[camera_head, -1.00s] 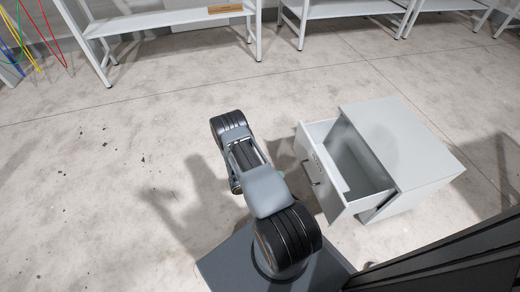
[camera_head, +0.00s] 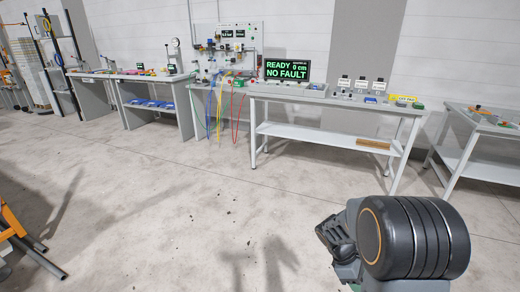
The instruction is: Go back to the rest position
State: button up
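My arm (camera_head: 415,238) shows at the lower right, folded, with a large dark joint nearest the camera. A smaller dark part of my arm (camera_head: 340,238) sticks out to its left, above the floor. I cannot make out any gripper fingers; my gripper is hidden or outside the picture.
Other benches stand left (camera_head: 150,108) and right (camera_head: 480,127). An orange and grey frame (camera_head: 22,238) is at the left edge. The middle floor (camera_head: 190,200) is clear.

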jog(key=s+a+r+m+t+y+p, duration=0.1)
jog(key=a+r+m+p, duration=0.3)
jog(key=r, duration=0.5)
jog(key=s+a+r+m+t+y+p, duration=0.2)
jog(key=a+r+m+t+y+p, duration=0.1)
jog(key=r, duration=0.6)
jog(key=s+a+r+m+t+y+p, duration=0.2)
jog(key=a+r+m+t+p, duration=0.2)
jog(key=r, duration=0.6)
jog(key=shift+s+a+m+p, duration=0.25)
jog(key=shift+a+m+p, duration=0.15)
jog(key=shift+a+p, duration=0.3)
jog(key=shift+s, duration=0.1)
